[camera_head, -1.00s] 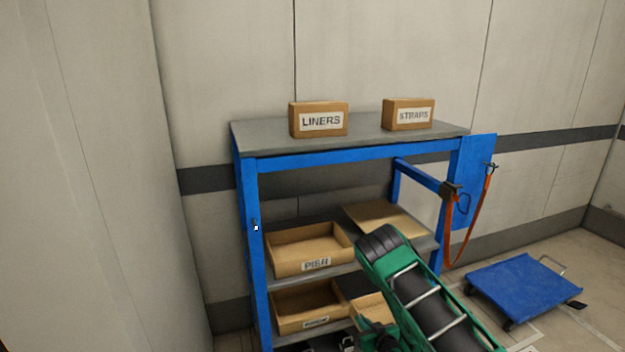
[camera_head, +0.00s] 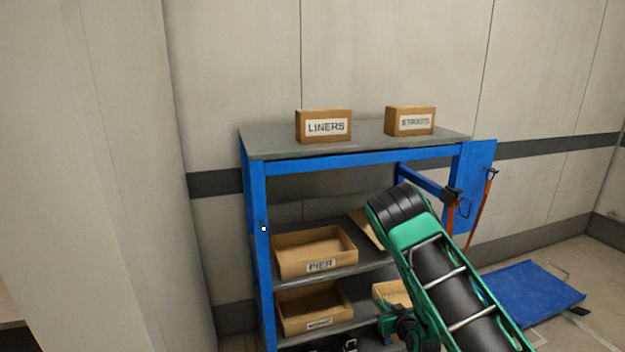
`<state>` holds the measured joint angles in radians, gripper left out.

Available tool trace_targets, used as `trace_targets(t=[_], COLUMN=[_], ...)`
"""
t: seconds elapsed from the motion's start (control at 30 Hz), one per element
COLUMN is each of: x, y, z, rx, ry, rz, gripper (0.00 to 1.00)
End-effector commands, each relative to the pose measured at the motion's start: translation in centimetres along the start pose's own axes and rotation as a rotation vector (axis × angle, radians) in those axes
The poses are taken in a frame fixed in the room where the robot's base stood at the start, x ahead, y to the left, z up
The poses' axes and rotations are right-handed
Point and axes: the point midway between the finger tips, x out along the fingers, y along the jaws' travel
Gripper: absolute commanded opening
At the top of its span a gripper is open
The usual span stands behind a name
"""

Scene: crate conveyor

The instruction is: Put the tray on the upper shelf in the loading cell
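A blue-framed shelf unit (camera_head: 345,162) with grey shelves stands against the wall. On its middle shelf sits an open cardboard tray labelled PIER (camera_head: 320,267), empty as far as I see. A flat cardboard piece (camera_head: 366,228) lies to its right, mostly hidden by my green and black arm. On the shelf below is another open cardboard tray (camera_head: 313,308), its label too small to read, with a further cardboard tray (camera_head: 388,292) to its right, partly hidden. I cannot tell which tray the task means. My gripper does not show.
Boxes labelled LINERS (camera_head: 323,127) and STRAPS (camera_head: 410,122) stand on the top, with bare room between and left of them. A blue flat cart (camera_head: 532,292) stands on the floor at right.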

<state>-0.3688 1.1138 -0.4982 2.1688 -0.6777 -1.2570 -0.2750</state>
Motion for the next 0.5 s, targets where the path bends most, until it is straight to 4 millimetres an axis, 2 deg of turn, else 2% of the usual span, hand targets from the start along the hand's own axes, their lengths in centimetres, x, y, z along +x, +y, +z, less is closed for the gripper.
trace_targets(t=[0.03, 0.2, 0.33, 0.5], x=[-0.9, -4.1, -6.5, -8.8], y=[0.5, 2.5, 3.8, 4.9], z=[-1.4, -4.8, -6.9, -8.5], rx=[0.007, 0.034, 0.056, 0.078], ry=[0.004, 0.003, 0.004, 0.003], rz=[0.016, 0.072, 0.111, 0.146], gripper=[0.0, 0.0, 0.0, 0.0])
